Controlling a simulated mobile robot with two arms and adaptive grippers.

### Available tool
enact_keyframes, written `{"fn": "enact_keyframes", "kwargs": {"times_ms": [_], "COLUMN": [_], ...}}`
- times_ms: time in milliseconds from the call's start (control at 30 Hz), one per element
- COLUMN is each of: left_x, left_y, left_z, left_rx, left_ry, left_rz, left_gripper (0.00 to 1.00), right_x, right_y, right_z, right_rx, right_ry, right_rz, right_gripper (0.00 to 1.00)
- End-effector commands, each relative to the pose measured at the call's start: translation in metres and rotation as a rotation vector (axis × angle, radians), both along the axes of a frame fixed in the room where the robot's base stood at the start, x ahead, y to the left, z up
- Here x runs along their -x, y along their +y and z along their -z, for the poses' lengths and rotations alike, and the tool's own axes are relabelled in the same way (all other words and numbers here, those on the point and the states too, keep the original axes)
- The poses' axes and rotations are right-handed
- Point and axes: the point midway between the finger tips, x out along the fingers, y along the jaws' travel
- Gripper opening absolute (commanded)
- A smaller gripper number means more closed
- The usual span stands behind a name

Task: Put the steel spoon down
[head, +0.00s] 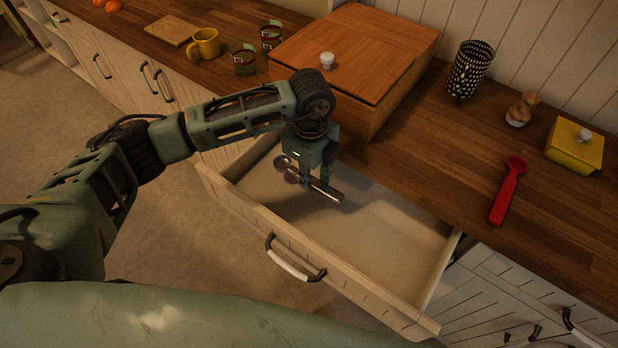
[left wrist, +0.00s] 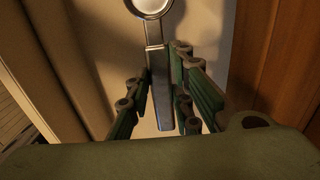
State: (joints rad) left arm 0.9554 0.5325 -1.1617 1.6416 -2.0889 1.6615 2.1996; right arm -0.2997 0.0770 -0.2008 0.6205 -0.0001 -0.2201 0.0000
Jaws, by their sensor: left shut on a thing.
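The steel spoon (head: 326,190) is a shiny metal scoop with a round bowl at its left end and a straight handle pointing right. My left gripper (head: 313,180) is shut on its handle and holds it in or just over the open drawer (head: 385,238). I cannot tell whether the spoon touches the drawer floor. In the left wrist view the spoon (left wrist: 157,75) lies between the fingers of my left gripper (left wrist: 160,105), its bowl at the top edge. My right gripper is not in view.
The drawer looks otherwise empty. A large wooden box (head: 350,50) stands on the counter behind it. A red spoon (head: 508,190), a yellow butter dish (head: 573,147) and a patterned black cup (head: 470,70) are at right. A yellow mug (head: 205,44) and glasses (head: 244,60) are at left.

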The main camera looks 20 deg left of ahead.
Motion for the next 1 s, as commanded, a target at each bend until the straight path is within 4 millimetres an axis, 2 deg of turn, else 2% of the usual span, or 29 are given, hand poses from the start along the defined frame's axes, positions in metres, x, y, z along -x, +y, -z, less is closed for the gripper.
{"fn": "enact_keyframes", "kwargs": {"times_ms": [167,267,500,900,933,1000], "left_x": [-0.013,-0.014,-0.014,-0.014,-0.014,-0.014], "left_y": [0.013,0.014,0.014,0.014,0.014,0.014], "left_z": [0.011,0.018,0.05,0.057,0.057,0.056], "left_rx": [0.0,-0.001,-0.001,0.001,0.001,0.001], "left_ry": [0.001,0.002,0.003,0.0,0.0,0.0], "left_rz": [0.0,0.002,0.002,0.002,0.002,0.002], "left_gripper": [0.0,0.0,0.0,0.0,0.21,0.27], "right_x": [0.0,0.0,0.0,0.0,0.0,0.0], "right_y": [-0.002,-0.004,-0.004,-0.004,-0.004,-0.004], "right_z": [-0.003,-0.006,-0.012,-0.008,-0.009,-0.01], "right_rx": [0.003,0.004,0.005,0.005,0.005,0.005], "right_ry": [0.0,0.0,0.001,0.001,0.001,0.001], "right_rz": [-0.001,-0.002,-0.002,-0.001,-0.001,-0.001], "right_gripper": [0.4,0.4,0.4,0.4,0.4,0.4]}}
